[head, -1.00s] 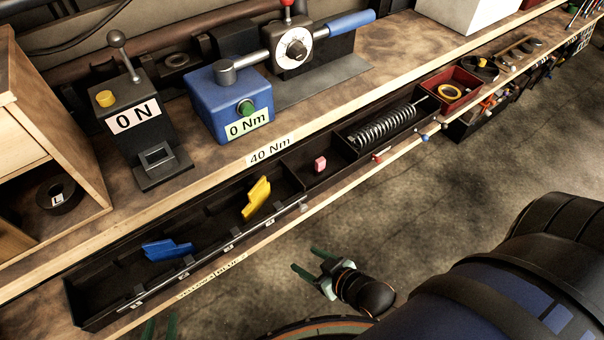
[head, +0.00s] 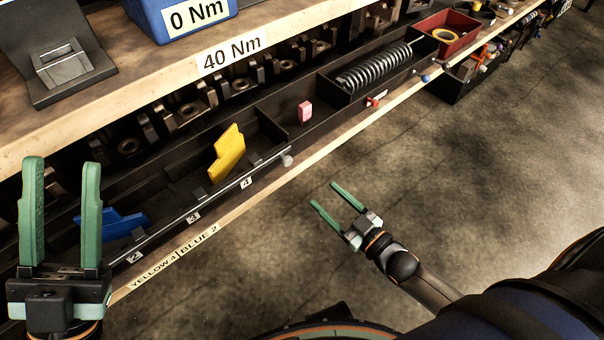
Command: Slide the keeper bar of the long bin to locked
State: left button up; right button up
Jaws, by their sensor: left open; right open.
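The long bin (head: 165,178) is a black tray on the shelf under the bench top. Its keeper bar (head: 215,202) is a thin metal rod along the front edge, with a round knob (head: 287,160) at its right end. Labels 2, 3 and 4 show along the front. A yellow piece (head: 227,153) and a blue piece (head: 112,226) stand in the bin. My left gripper (head: 62,215) is open and upright at the lower left, hiding the bin's left end. My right gripper (head: 325,197) is open and empty over the floor, apart from the bar.
A pink block (head: 305,112) and a large spring (head: 375,68) sit in compartments to the right. Red and blue knobs stick out along the front there. A red tray (head: 448,36) lies further right. The bench top (head: 120,125) overhangs the shelf. The floor in front is clear.

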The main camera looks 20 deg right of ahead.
aim_at(289, 163)
pick_arm(q)
notch_tip(289, 163, down, 4)
jog(key=b, duration=0.3)
jog(key=shift+d+r+n, duration=0.15)
jog(key=shift+r+n, duration=0.1)
jog(key=shift+n, duration=0.05)
pick_arm(e)
jog(key=x, duration=1.2)
jog(key=shift+w+a, duration=0.1)
jog(key=shift+w, duration=0.1)
grip_shut()
